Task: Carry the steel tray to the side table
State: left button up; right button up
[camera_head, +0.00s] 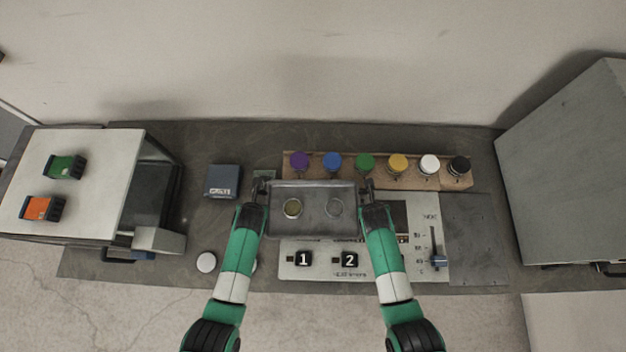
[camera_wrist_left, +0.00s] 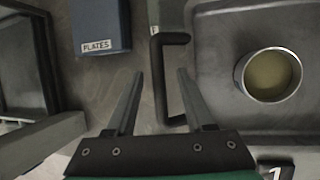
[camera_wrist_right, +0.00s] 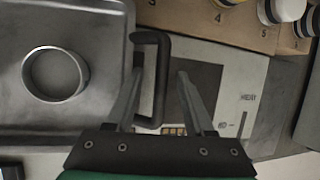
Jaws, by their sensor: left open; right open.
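The steel tray (camera_head: 312,232) lies in the middle of the bench, with a dark handle at each short side. A cup with yellowish contents (camera_head: 292,207) and an empty-looking metal ring or cup (camera_head: 334,207) stand in it. My left gripper (camera_wrist_left: 158,74) is open, its fingers on either side of the left handle (camera_wrist_left: 158,80). My right gripper (camera_wrist_right: 160,68) is open, its fingers on either side of the right handle (camera_wrist_right: 162,85). I cannot tell whether the fingers touch the handles. A pale flat surface (camera_head: 575,322) at the lower right may be the side table.
A rack of several coloured-lidded jars (camera_head: 415,182) stands behind the tray. A panel (camera_head: 320,271) with blocks 1 and 2 and a slider (camera_head: 439,262) lies in front. The plates box (camera_head: 222,181) is left; a large grey cabinet (camera_head: 570,170) is right.

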pick_arm(q)
jog(key=shift+f, duration=0.15)
pick_arm(e)
jog(key=shift+f, duration=0.15)
pick_arm(q)
grip_shut()
pick_arm(e)
grip_shut()
pick_arm(q)
jog(key=shift+d, duration=0.1)
pick_arm(e)
jog(key=shift+a, duration=0.1)
dwell(0.8)
